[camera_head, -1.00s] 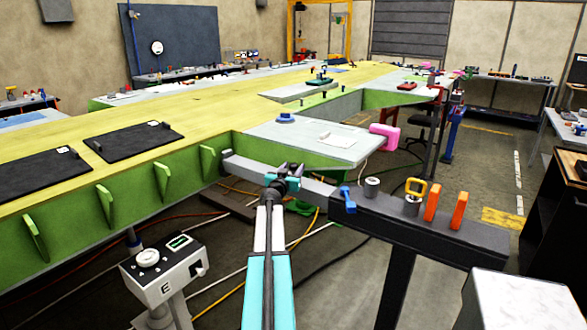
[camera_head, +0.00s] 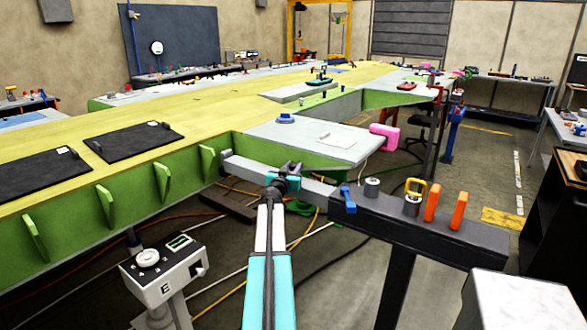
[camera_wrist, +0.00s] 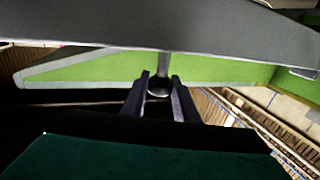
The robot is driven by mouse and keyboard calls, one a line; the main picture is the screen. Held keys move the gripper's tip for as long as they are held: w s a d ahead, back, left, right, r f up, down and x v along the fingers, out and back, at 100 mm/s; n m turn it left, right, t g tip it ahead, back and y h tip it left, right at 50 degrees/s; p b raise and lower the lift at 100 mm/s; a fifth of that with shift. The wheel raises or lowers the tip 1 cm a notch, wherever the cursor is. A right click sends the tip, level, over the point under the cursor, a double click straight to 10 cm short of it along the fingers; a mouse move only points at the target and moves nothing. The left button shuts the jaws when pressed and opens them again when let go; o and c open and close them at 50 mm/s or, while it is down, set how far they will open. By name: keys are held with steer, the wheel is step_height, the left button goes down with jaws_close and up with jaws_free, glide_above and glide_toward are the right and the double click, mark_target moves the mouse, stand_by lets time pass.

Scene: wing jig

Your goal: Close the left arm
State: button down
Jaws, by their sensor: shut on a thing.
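The left arm looks to be the grey beam (camera_head: 248,168) that runs from the dark stand on the right to the green edge of the wing jig. In the wrist view its grey side (camera_wrist: 100,37) spans the top. A short stem with a rounded metal knob (camera_wrist: 159,90) shows at the beam between my fingers. My gripper (camera_head: 291,168) is at the middle of the beam. In the wrist view my gripper (camera_wrist: 160,84) is shut on the knob, with one dark finger on each side. The beam's joint at the stand is not clear.
The dark stand (camera_head: 430,228) carries a blue clamp (camera_head: 348,199), metal pieces and two orange blocks. A grey control box (camera_head: 165,268) marked E stands at lower left. Green ribs line the yellow jig (camera_head: 210,105). Cables lie on the floor below.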

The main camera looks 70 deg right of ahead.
steer(key=shift+w+d+r+p, duration=0.1)
steer(key=shift+w+d+p, duration=0.05)
steer(key=shift+w+p, duration=0.4)
steer(key=shift+w+d+r+p, duration=0.1)
steer(key=shift+w+d+p, duration=0.05)
steer(key=shift+w+p, duration=0.35)
steer(key=shift+w+d+f+p, duration=0.1)
steer(key=shift+w+f+p, duration=0.05)
steer(key=shift+w+p, duration=0.4)
steer(key=shift+w, duration=0.15)
steer(key=c, duration=1.4)
jaws_free()
